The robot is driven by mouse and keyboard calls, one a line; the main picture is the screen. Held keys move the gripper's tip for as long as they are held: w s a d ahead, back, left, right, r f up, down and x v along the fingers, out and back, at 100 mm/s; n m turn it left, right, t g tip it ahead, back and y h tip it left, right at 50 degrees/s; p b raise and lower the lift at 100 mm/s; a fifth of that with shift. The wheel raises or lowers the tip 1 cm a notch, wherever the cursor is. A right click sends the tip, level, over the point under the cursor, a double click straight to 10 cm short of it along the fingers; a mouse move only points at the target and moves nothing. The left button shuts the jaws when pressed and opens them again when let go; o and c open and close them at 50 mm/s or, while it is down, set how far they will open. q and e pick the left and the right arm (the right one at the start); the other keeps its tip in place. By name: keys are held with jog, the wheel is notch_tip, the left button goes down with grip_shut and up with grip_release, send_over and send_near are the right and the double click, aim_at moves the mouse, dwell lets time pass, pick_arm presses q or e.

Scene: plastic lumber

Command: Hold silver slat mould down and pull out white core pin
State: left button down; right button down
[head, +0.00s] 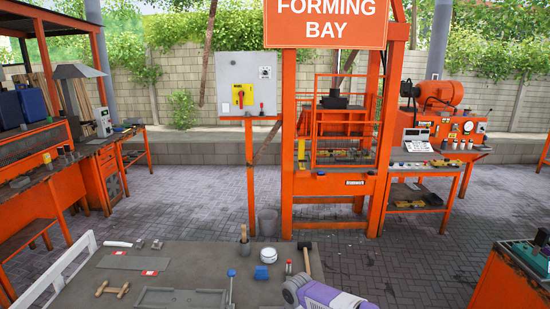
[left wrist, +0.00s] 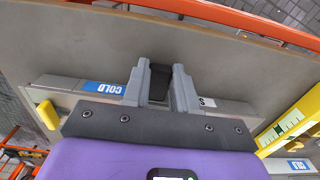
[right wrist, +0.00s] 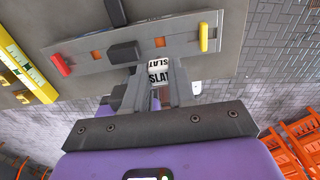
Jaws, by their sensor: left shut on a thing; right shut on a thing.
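The silver slat mould (right wrist: 90,57) is a long grey bar lying along the bench in the right wrist view. My left gripper (left wrist: 160,80) is shut on a black part at the mould. My right gripper (right wrist: 160,78) is shut on the white core pin (right wrist: 158,67), marked SLAT, beside the mould. The pin is partly hidden by the fingers.
A yellow level or rule (right wrist: 22,68) lies near the mould's red end. The orange forming press stands beyond.

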pick_arm(q)
jog(key=shift+s, duration=0.1)
jog(key=c, duration=0.8)
grip_release()
pick_arm(e)
jog(key=shift+r+p, duration=2.4)
pick_arm(q)
notch_tip(320, 180, up, 18)
jog(key=shift+r, duration=0.2)
pick_arm(e)
jog(key=shift+f, duration=0.1)
